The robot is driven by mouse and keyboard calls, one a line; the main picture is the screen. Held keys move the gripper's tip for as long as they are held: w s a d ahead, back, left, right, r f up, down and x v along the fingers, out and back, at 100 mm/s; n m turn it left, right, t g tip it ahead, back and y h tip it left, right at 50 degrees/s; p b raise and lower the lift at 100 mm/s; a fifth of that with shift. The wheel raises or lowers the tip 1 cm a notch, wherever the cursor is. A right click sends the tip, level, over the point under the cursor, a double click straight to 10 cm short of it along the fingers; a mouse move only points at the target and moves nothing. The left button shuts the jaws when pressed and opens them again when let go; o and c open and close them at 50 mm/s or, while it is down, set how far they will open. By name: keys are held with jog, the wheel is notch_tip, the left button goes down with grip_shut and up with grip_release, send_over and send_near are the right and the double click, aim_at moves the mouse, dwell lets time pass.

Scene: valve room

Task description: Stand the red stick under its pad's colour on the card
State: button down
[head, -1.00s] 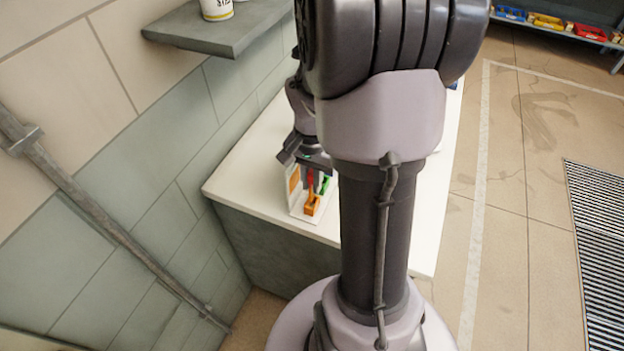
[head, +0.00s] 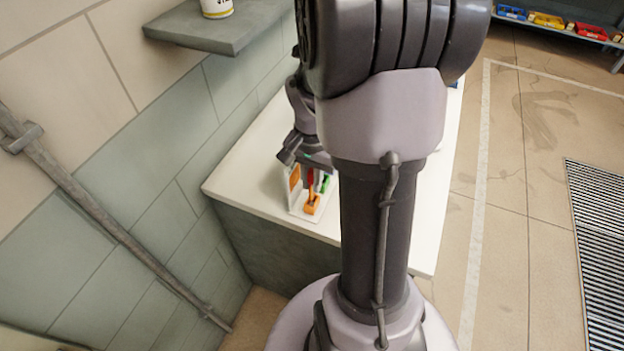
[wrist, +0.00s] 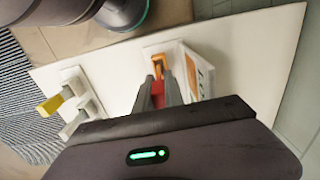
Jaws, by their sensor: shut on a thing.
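My gripper (wrist: 160,95) is shut on the red stick (wrist: 158,92), which stands between the two fingers in the wrist view. The red stick (head: 310,176) shows as a small strip below my gripper (head: 311,166) in the head view. An upright white card (wrist: 200,72) with an orange patch stands beside the fingers, on their right in the wrist view. In the head view its orange patch (head: 294,178) faces the stick. The fingers hide the stick's lower end, so I cannot tell whether it touches the base. No pad is clearly visible.
An orange piece (head: 312,203) and a green piece (head: 325,184) are close to the stick on a white base (head: 298,211). A yellow stick (wrist: 50,105) lies by a white holder at left in the wrist view. The white worktop (head: 240,185) is otherwise largely clear.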

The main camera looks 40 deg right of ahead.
jog(key=shift+f, duration=0.15)
dwell(0.4)
jog(key=shift+f+b, duration=0.95)
jog(key=shift+b, duration=0.05)
jog(key=shift+f, duration=0.1)
